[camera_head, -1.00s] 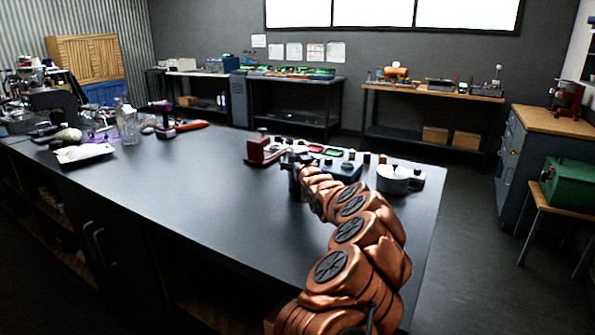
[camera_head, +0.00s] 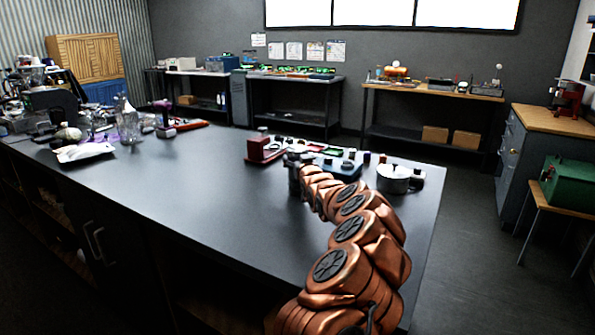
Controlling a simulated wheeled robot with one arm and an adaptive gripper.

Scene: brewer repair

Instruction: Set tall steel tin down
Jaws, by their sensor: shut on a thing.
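My gripper (camera_head: 292,163) is at the far end of my copper-coloured arm, over the right part of the dark workbench (camera_head: 190,210). It is shut on the tall steel tin (camera_head: 294,186), a small dark grey upright shape at the wrist. The arm and gripper cover much of the tin. I cannot tell for sure whether its base touches the bench top.
A red block-like device (camera_head: 262,150) stands just behind and left of my gripper. A blue tray-like part (camera_head: 347,167) and a round silver container (camera_head: 393,179) lie to the right. Clutter and a clear glass vessel (camera_head: 128,126) stand at the far left. The bench middle is clear.

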